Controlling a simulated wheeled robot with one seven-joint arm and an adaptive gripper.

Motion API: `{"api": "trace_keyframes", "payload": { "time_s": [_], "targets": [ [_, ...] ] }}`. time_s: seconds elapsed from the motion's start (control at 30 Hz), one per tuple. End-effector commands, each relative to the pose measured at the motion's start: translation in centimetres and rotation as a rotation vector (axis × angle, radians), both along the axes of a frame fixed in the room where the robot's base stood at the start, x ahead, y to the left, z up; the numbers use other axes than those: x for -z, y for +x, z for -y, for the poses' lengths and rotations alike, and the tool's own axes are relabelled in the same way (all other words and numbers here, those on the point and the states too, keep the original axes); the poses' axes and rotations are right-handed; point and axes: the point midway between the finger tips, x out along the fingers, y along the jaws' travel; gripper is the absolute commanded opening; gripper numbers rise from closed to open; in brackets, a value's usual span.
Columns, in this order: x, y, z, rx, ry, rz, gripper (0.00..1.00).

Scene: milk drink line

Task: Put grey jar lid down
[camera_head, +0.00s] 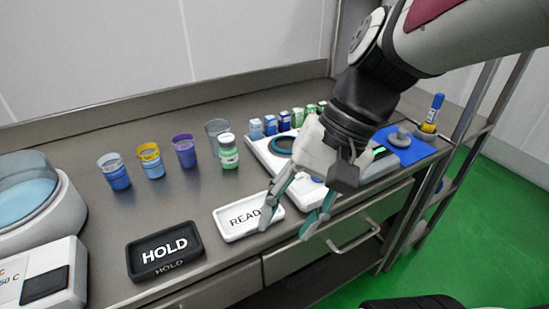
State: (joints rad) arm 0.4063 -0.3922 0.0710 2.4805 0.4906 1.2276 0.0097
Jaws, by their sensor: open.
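A grey round piece that looks like the grey jar lid (399,139) lies on the blue mat (419,152) at the right of the counter, partly beside my arm. My gripper (286,229) is open, its two fingers pointing down near the counter's front edge, well to the left of the mat. One finger overlaps the right end of the white READY tray (236,226) in the picture; I cannot tell whether it touches. Nothing shows between the fingers.
A black HOLD tray (163,273) is at the front left. Small cartons (270,125) line the back. A blue-yellow bottle (432,113) stands far right.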

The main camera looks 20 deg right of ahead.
Motion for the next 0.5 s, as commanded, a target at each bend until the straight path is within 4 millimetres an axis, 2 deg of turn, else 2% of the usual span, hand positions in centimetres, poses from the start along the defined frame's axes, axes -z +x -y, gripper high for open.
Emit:
{"api": "trace_keyframes", "payload": {
  "time_s": [0.03,0.1,0.2,0.33,0.5],
  "targets": [
    [-0.2,-1.6,-0.1,-0.099,-0.082,0.042,0.42],
    [-0.4,-3.4,0.5,-0.216,-0.189,0.088,0.42],
    [-0.6,-5.1,1.7,-0.352,-0.317,0.155,0.42],
    [-1.0,-6.2,3.1,-0.463,-0.427,0.222,0.42],
    [-1.2,-6.5,3.8,-0.514,-0.482,0.255,0.42]
  ]
}}
